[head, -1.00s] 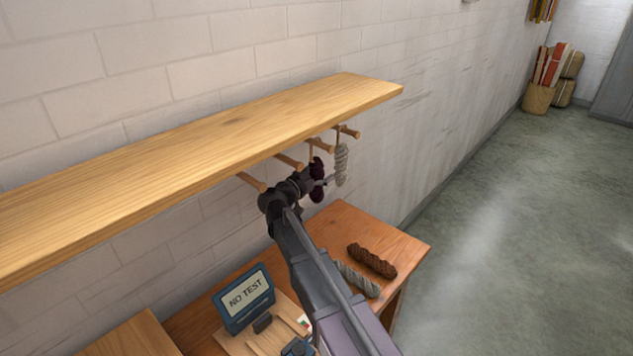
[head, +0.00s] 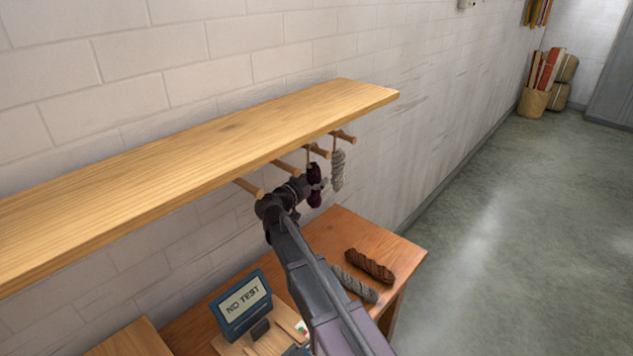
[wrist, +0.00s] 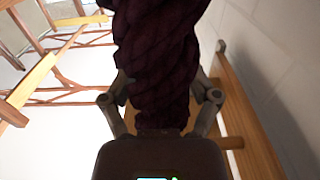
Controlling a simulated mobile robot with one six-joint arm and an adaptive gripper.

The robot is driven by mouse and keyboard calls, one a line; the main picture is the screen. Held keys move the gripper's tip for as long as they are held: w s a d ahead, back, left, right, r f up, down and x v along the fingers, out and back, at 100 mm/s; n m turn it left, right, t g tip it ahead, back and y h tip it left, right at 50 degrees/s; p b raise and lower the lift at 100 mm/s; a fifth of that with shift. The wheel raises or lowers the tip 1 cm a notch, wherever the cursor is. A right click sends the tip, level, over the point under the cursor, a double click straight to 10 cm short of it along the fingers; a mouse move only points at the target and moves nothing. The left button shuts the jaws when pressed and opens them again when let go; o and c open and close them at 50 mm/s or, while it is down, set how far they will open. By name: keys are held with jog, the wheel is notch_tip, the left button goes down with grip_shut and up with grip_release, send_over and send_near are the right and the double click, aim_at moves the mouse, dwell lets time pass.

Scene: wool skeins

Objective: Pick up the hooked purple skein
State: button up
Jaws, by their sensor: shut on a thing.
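The dark purple skein (head: 315,184) hangs by a loop from a wooden peg (head: 318,150) under the shelf. My gripper (head: 308,187) is at it from the left, shut on it. In the wrist view the skein (wrist: 155,60) fills the middle of the picture, twisted and thick, between the two fingers of my gripper (wrist: 160,105). My gripper's dark body partly hides the skein in the head view.
A grey skein (head: 338,170) hangs on the peg just right of the purple one. The wooden shelf (head: 200,165) is close above. Below, a table (head: 340,232) holds a brown skein (head: 369,266), a grey skein (head: 355,285) and a "NO TEST" display (head: 242,300).

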aim_at(319, 166)
jog(key=shift+r, duration=0.15)
notch_tip(319, 166, up, 4)
jog(key=p, duration=0.3)
jog(key=shift+f+p, duration=0.25)
jog(key=shift+p, duration=0.1)
jog(key=s+d, duration=0.3)
jog(key=d, duration=0.1)
jog(key=s+d, duration=0.4)
jog(key=d, duration=0.1)
jog(key=s+d, duration=0.4)
jog(key=d, duration=0.1)
jog(key=shift+d+f, duration=0.1)
jog(key=shift+f, duration=0.05)
jog(key=shift+c, duration=0.2)
jog(key=shift+s, duration=0.2)
jog(key=shift+v, duration=1.65)
jog(key=shift+w, duration=0.1)
